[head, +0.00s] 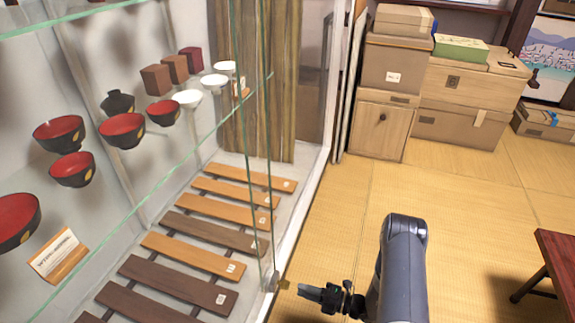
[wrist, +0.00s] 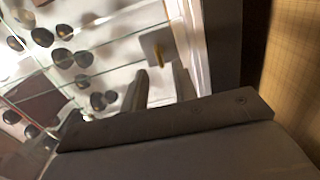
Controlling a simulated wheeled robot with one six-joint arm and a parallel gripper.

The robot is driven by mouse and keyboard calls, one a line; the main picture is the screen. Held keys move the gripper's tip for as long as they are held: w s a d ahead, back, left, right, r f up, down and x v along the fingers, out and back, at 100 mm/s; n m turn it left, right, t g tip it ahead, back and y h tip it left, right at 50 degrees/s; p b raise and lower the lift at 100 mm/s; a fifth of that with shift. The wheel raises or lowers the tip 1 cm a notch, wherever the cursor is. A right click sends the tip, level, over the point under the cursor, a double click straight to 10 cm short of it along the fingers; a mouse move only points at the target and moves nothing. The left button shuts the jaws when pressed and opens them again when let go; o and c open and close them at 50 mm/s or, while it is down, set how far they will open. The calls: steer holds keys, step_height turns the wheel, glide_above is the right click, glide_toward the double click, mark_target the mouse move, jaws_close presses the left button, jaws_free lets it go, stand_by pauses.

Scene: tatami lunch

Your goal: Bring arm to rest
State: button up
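My arm (head: 403,265) rises at the bottom centre right of the head view, in front of the display case. My gripper (head: 312,293) points left, low beside the case's front corner. In the wrist view its two dark fingers (wrist: 160,80) stand apart with nothing seen between them, so it is open and empty. Whether it touches the case cannot be told.
The glass display case (head: 288,240) holds bowls (head: 122,130) on a glass shelf and wooden slats (head: 192,255) below. Boxes (head: 455,125) are stacked at the back. A red-brown table (head: 556,262) stands at the right edge. The tatami floor (head: 475,205) between is clear.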

steer(key=b+x, duration=0.1)
steer(key=x, duration=0.5)
stand_by(0.3)
